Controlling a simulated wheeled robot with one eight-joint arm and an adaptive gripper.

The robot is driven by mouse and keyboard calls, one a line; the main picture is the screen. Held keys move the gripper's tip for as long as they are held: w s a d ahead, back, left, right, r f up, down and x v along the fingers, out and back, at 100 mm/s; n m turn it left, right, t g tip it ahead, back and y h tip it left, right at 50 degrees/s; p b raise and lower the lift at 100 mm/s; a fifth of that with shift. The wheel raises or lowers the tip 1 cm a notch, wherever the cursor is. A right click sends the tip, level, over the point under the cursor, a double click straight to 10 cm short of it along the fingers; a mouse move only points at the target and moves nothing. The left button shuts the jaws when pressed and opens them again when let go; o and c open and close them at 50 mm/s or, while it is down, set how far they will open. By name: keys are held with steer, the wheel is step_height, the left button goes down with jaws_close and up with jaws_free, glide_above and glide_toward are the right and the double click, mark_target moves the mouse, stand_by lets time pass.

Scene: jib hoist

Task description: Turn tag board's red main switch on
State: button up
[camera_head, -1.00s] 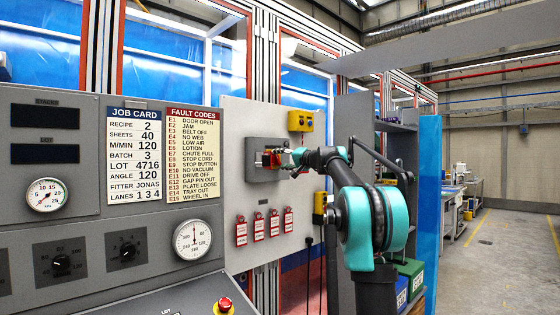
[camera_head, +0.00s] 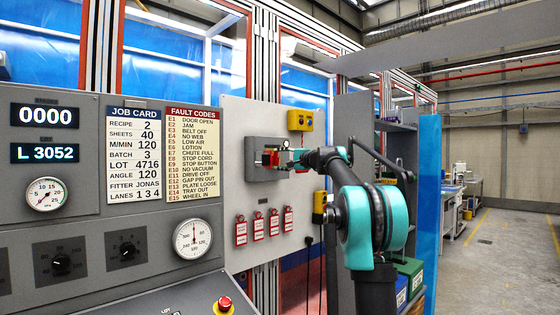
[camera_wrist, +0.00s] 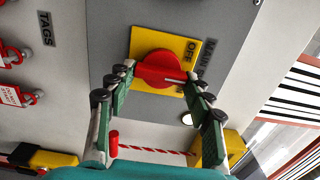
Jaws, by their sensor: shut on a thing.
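The red main switch (camera_wrist: 160,70) is a round knob on a yellow plate (camera_wrist: 150,40) marked MAIN and OFF in the wrist view. In the head view the switch (camera_head: 270,158) sits on a grey box on the tag board (camera_head: 236,130). A red-and-white striped cord (camera_wrist: 155,150) shows below the knob. A small lit white lamp (camera_wrist: 187,119) is beside the plate.
Several red tags (camera_head: 258,226) hang low on the tag board. A yellow box (camera_head: 300,121) sits above the switch, and another (camera_head: 320,202) to its lower right. The grey console (camera_head: 100,260) fills the left, with displays (camera_head: 44,116) reading 0000 and L 3052. Open floor lies far right.

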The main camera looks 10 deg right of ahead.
stand_by(0.3)
steer(key=o, duration=1.1)
steer(key=shift+o, duration=0.2)
steer(key=shift+s+d, duration=0.1)
steer(key=v, duration=1.1)
steer(key=shift+s+d, duration=0.2)
steer(key=shift+s, duration=0.15)
